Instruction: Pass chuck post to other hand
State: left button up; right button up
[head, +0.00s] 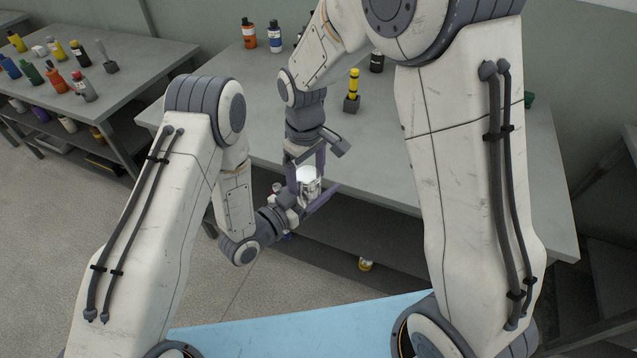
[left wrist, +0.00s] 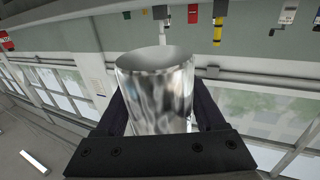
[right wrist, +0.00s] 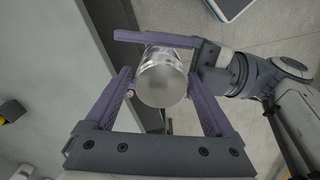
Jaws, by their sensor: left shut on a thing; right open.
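The chuck post is a shiny silver cylinder (head: 309,183), held in front of the grey table. My left gripper (head: 312,196) is shut on it. In the left wrist view the post (left wrist: 156,95) stands between the left fingers, its far end clear of them. My right gripper (head: 305,170) points down over the post from above. In the right wrist view the right gripper (right wrist: 160,80) is open, with its fingers on both sides of the post's near end (right wrist: 162,84). A gap shows on the left side; contact on the right cannot be told.
The grey table (head: 450,180) carries a yellow-topped tool in a dark block (head: 352,92) and several bottles at its back. A second table (head: 130,65) at the left holds more bottles. A small yellowish item (head: 365,264) shows below the table.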

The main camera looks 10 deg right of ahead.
notch_tip(320, 180, up, 8)
jog(key=shift+w+r, duration=0.1)
jog(key=shift+r, duration=0.4)
jog(key=shift+s+a+r, duration=0.1)
jog(key=shift+s+r, duration=0.15)
jog(key=shift+s, duration=0.05)
jog(key=s+f+y, duration=0.1)
jog(key=s, duration=2.1)
jog(key=shift+s+f, duration=0.15)
jog(key=shift+s, duration=0.15)
